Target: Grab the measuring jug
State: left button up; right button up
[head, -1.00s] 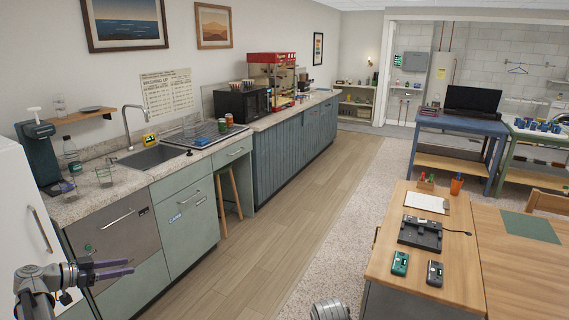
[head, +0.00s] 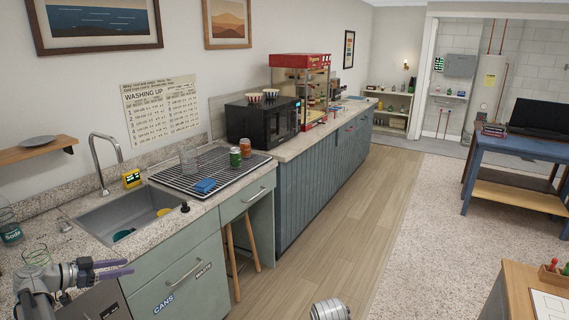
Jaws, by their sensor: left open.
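I cannot tell for sure which clear vessel is the measuring jug. One clear vessel (head: 188,160) stands upright on the black drying rack, right of the sink. Another clear vessel with greenish lines (head: 36,253) stands on the counter at lower left, partly hidden by my left arm. My left gripper (head: 131,267) has purple fingers, is open and empty, and shows in front of the cabinet fronts below the sink. It appears close to the greenish vessel and well short of the rack.
The sink (head: 130,208) with its tall tap lies left of the drying rack (head: 215,168). A green can (head: 235,157), an orange-lidded jar (head: 245,146) and a blue sponge (head: 204,186) are on or beside the rack. A soda bottle (head: 10,228) stands at far left.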

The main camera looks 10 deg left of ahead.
aim_at(187, 152)
jog(key=i+j, duration=0.2)
jog(key=i, duration=0.35)
jog(key=i+j, duration=0.2)
jog(key=i, duration=0.4)
jog(key=i+j, duration=0.2)
jog(key=i, duration=0.35)
jog(key=i+j, duration=0.15)
jog(key=i, duration=0.45)
jog(key=i+j+u, duration=0.1)
jog(key=i, duration=0.45)
jog(key=j, duration=0.1)
